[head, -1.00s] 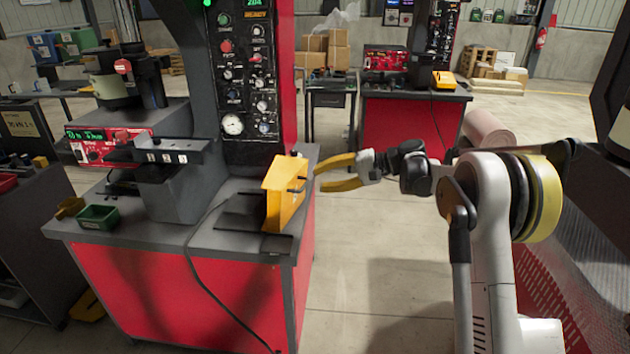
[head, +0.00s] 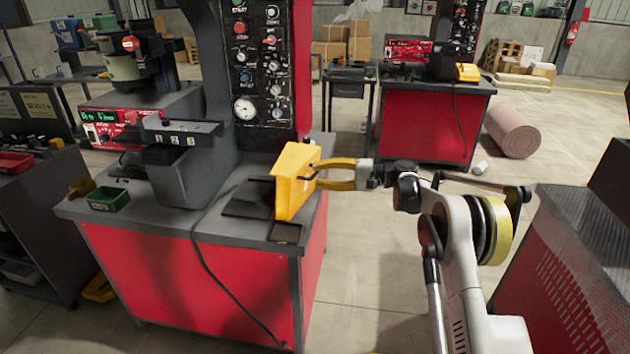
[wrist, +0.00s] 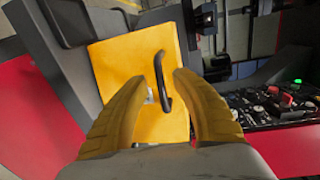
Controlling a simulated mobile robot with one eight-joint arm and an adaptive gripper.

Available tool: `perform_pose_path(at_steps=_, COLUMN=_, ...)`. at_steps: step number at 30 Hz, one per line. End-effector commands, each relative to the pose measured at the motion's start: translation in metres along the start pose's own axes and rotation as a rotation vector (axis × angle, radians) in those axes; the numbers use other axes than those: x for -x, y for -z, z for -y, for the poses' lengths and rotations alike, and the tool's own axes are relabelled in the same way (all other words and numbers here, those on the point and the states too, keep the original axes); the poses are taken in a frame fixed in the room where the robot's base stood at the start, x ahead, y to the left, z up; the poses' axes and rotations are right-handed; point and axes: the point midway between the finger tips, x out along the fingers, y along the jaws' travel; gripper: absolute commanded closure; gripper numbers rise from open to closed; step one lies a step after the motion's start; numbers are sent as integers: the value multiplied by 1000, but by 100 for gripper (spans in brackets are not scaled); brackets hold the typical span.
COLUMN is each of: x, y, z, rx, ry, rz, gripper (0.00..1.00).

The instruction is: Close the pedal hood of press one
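The yellow pedal hood (head: 293,180) stands raised at the right end of press one's table (head: 150,216), tilted up from the dark pedal base (head: 247,201). It also fills the middle of the wrist view (wrist: 112,72), with a black bar handle (wrist: 162,82) on its face. My gripper (head: 322,172) has yellow fingers and is at the hood's right side. In the wrist view the fingers (wrist: 158,95) are apart, with the handle between and just beyond their tips. They do not visibly clamp it. Contact with the hood cannot be told.
Press one's control panel (head: 259,60) rises behind the hood. A green bin (head: 108,199) sits on the table's left. A cable (head: 212,265) hangs down the front. A second red press bench (head: 425,120) stands behind. The floor (head: 365,290) right of the table is clear.

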Motion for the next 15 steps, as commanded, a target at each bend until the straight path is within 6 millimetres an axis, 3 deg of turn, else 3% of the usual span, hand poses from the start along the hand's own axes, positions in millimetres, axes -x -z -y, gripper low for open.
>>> perform_pose_path(at_steps=5, x=-14, y=0, z=0, rx=0, ry=0, rz=0, gripper=68)
perform_pose_path(at_steps=13, x=-15, y=0, z=1, rx=0, ry=0, rz=-1, gripper=68)
perform_pose_path(at_steps=14, x=-15, y=0, z=1, rx=0, ry=0, rz=-1, gripper=72)
perform_pose_path(at_steps=15, x=-15, y=0, z=1, rx=0, ry=0, rz=-1, gripper=84)
